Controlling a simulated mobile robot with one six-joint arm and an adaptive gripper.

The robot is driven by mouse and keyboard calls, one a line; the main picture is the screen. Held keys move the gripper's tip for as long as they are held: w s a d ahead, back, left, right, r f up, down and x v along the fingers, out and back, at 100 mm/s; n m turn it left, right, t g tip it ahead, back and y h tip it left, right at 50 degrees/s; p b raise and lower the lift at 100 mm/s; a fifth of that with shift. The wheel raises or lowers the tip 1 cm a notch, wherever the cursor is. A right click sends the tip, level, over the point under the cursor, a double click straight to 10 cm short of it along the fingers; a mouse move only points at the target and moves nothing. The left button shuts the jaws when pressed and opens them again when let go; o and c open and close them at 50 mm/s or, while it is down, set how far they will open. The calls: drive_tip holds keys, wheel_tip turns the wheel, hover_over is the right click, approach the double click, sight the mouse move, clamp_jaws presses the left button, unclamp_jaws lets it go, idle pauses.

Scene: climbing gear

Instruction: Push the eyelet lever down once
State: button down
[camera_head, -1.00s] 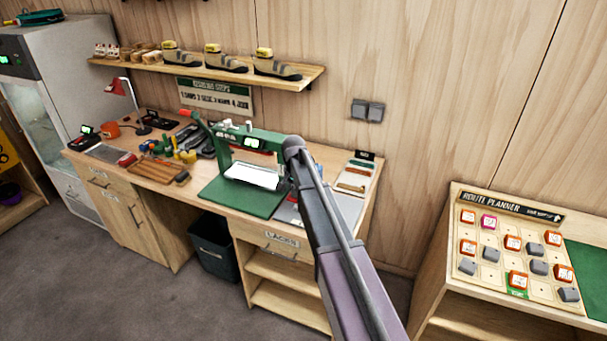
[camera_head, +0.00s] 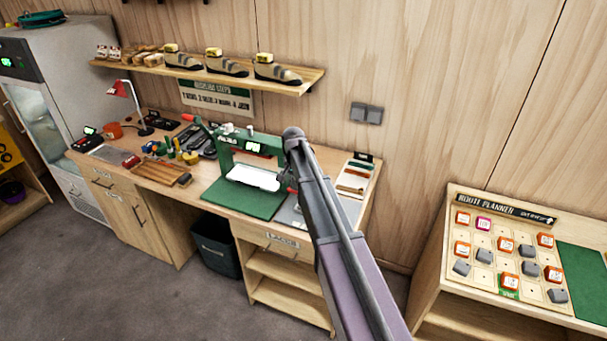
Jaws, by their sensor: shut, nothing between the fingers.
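A green press (camera_head: 225,157) stands on the workbench, with a small lit display on its top beam. A lever with a red handle (camera_head: 187,119) sticks up and to the left from the press's upper left side. A white plate (camera_head: 252,178) lies under the beam, above a green mat (camera_head: 243,201). My arm rises from the bottom right and covers the press's right side.
The workbench (camera_head: 210,188) holds tools and a red lamp (camera_head: 118,88) left of the press. A shelf (camera_head: 290,86) with shoes hangs above. A dark bin (camera_head: 215,246) stands below. A route planner board (camera_head: 483,254) lies on a separate unit at right.

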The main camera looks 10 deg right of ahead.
drive_tip(key=shift+r+p, duration=3.4)
drive_tip(key=shift+r, duration=0.25)
drive_tip(key=shift+s+f+b, duration=0.3)
drive_tip(key=shift+s+f, duration=0.05)
drive_tip(key=shift+s, duration=0.05)
drive_tip(key=s+f+n+b, duration=0.2)
drive_tip(key=s+f+b, duration=0.2)
drive_tip(key=s, duration=0.5)
drive_tip(key=s+f+n+b, duration=0.2)
drive_tip(key=s+f+b, duration=0.3)
drive_tip(key=s, duration=0.4)
drive_tip(key=s+f+n+b, duration=0.3)
drive_tip(key=s+f+b, duration=0.1)
drive_tip(key=s, duration=0.5)
drive_tip(key=shift+s+d+f+b, duration=0.3)
drive_tip(key=shift+s+f+b, duration=0.05)
drive_tip(key=shift+s+b, duration=0.05)
